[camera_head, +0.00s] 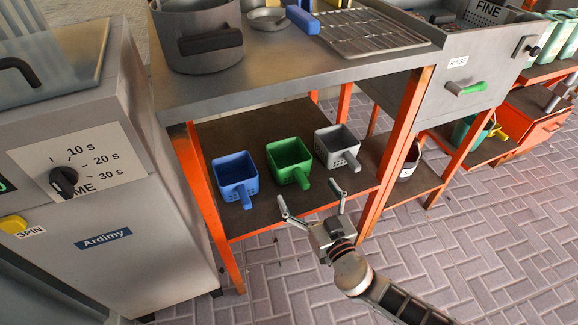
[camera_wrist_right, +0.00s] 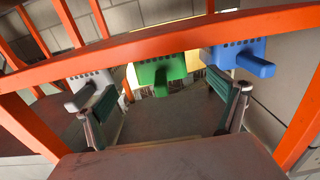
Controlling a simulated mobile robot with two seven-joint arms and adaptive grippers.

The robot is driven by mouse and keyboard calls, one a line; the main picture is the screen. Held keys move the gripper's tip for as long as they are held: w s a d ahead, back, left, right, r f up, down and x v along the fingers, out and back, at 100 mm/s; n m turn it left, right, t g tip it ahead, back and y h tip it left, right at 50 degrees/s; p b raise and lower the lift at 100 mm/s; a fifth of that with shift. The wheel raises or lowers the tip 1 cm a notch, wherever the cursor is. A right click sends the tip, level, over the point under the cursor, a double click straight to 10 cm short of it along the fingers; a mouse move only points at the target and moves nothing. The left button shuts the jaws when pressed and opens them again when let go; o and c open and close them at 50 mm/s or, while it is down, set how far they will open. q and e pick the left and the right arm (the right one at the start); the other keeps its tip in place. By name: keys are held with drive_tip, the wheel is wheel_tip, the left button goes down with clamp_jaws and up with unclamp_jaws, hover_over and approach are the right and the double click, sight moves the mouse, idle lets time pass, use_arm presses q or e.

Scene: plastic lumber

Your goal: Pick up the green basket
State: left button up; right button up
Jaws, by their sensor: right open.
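The green basket (camera_head: 289,158) stands on the brown lower shelf under the metal table, between the blue basket (camera_head: 235,176) and the grey basket (camera_head: 337,146). Its handle points toward the front edge of the shelf. My right gripper (camera_head: 309,202) is open and empty, just in front of the green basket's handle and apart from it. In the right wrist view the green basket (camera_wrist_right: 160,71) shows between the two spread fingers, farther off, partly hidden by an orange bar. The blue basket (camera_wrist_right: 238,56) and grey basket (camera_wrist_right: 90,91) flank it there. My left gripper is not in view.
The metal tabletop (camera_head: 290,68) lies above the shelf and orange legs (camera_head: 400,140) stand at its sides. A grey pot (camera_head: 199,40) and a wire rack (camera_head: 372,34) are on top. A grey machine (camera_head: 150,255) stands at left. The brick floor in front is clear.

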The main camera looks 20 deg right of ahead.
sight(298, 174)
drive_tip(key=w, duration=0.2)
drive_tip(key=w+r+p, duration=0.1)
drive_tip(key=w, duration=0.2)
drive_tip(key=shift+w+a+r, duration=0.1)
drive_tip(key=shift+w+r, duration=0.05)
drive_tip(key=shift+w, duration=0.05)
drive_tip(key=shift+w+f, duration=0.2)
drive_tip(key=shift+w, duration=0.2)
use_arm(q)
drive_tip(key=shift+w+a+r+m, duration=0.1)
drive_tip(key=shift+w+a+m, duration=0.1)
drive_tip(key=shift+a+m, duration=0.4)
use_arm(e)
drive_tip(key=c, duration=1.3)
